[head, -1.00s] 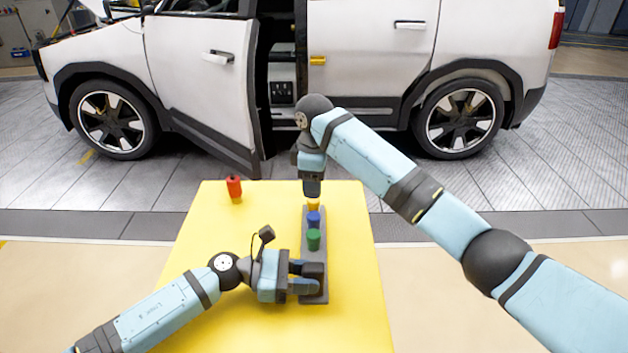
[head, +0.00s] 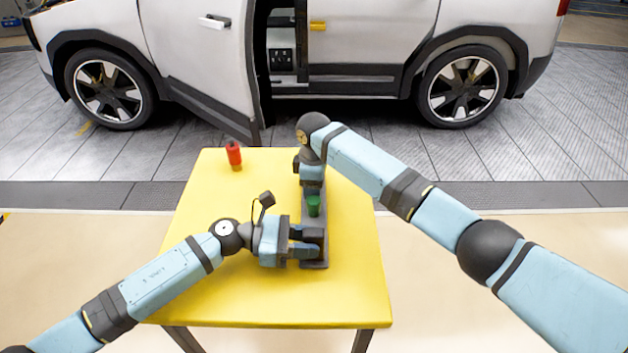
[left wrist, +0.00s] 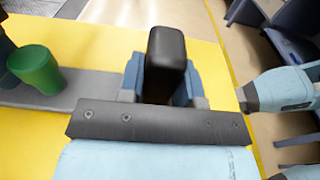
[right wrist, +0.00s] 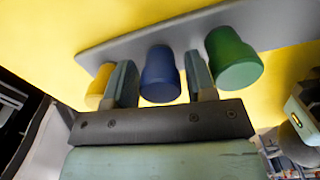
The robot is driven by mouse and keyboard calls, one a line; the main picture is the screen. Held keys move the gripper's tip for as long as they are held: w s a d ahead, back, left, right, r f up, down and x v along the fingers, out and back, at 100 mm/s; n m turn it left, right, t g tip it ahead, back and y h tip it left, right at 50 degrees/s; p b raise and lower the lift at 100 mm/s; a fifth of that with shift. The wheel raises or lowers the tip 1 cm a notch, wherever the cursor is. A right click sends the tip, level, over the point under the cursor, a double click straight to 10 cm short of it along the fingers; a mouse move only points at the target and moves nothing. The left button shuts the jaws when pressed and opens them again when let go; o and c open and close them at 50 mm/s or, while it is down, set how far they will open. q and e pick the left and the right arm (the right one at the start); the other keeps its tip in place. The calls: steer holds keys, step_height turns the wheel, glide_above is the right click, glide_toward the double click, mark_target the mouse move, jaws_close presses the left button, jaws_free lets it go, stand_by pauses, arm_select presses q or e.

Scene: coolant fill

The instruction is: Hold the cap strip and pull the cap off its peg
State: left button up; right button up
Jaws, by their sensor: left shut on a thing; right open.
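The grey cap strip (head: 315,265) lies on the yellow table, its long side running away from me. My left gripper (head: 316,243) is shut on the dark raised block (left wrist: 165,62) at the strip's near end. A green cap (head: 314,206) stands on the strip beyond it and also shows in the left wrist view (left wrist: 36,70). My right gripper (right wrist: 162,75) is open, with one finger on each side of the blue cap (right wrist: 160,72). The yellow cap (right wrist: 99,88) is just outside one finger, the green cap (right wrist: 232,60) outside the other. The pegs are hidden.
A red bottle-like object (head: 234,154) stands at the table's far left. The yellow table (head: 215,300) is otherwise clear around the strip. A white car (head: 375,40) with an open door stands behind the table.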

steer(key=shift+c, duration=0.5)
steer(key=c, duration=0.6)
steer(key=shift+o, duration=0.9)
steer(key=shift+r, duration=0.45)
steer(key=shift+r, duration=2.35)
steer(key=shift+r, duration=2)
